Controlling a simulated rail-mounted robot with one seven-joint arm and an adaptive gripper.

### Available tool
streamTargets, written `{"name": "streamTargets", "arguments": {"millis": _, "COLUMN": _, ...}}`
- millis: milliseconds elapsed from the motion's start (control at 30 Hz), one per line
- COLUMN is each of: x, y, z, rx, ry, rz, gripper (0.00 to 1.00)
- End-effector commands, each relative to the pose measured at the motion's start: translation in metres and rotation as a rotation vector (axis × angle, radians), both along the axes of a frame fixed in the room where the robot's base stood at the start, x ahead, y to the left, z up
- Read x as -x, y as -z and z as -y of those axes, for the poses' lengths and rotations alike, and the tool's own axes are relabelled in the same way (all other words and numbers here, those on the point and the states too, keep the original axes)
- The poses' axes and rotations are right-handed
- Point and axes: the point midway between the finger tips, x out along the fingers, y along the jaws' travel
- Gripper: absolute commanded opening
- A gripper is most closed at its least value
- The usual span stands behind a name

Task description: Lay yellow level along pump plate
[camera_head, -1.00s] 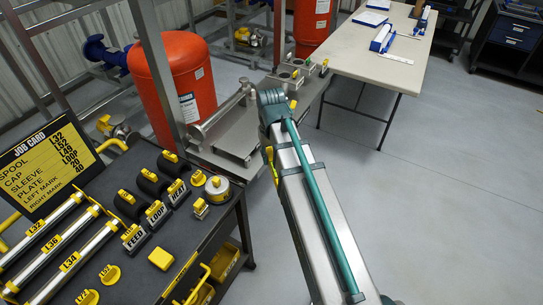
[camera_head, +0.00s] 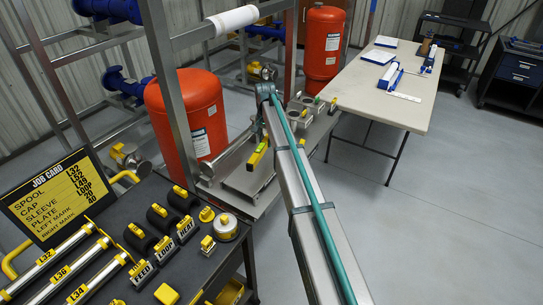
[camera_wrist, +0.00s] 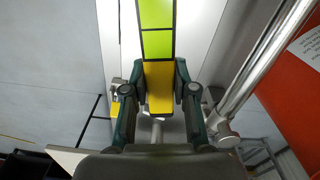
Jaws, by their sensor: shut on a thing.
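The yellow level (camera_head: 257,155) shows just left of my arm in the head view, slanting over the grey pump plate (camera_head: 245,182). In the wrist view the level (camera_wrist: 158,88) has a yellow near end and bright green sections beyond, and it runs away from me between the fingers. My gripper (camera_wrist: 158,76) is shut on its near part. A pale surface (camera_wrist: 200,30) lies beneath the level in the wrist view. I cannot tell whether the level touches the plate. My gripper is hidden behind my arm in the head view.
A horizontal metal pipe (camera_head: 228,156) lies left of the plate, beside an orange tank (camera_head: 188,112). Frame posts (camera_head: 168,80) rise nearby. A dark cart (camera_head: 205,270) with labelled parts stands at front left. A pale table (camera_head: 385,98) stands at back right. The floor at right is clear.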

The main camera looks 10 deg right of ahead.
Motion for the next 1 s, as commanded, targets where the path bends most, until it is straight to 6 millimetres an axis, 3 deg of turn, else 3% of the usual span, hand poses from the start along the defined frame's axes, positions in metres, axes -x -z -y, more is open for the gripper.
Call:
{"name": "streamTargets", "arguments": {"millis": 67, "x": -0.018, "y": 0.0, "z": 0.0, "rx": 0.001, "ry": 0.072, "rz": 0.007, "gripper": 0.0}}
{"name": "streamTargets", "arguments": {"millis": 467, "x": -0.016, "y": 0.006, "z": 0.0, "rx": 0.002, "ry": 0.196, "rz": 0.015, "gripper": 0.0}}
{"name": "streamTargets", "arguments": {"millis": 1000, "x": -0.016, "y": 0.042, "z": 0.0, "rx": 0.001, "ry": 0.193, "rz": 0.015, "gripper": 0.0}}
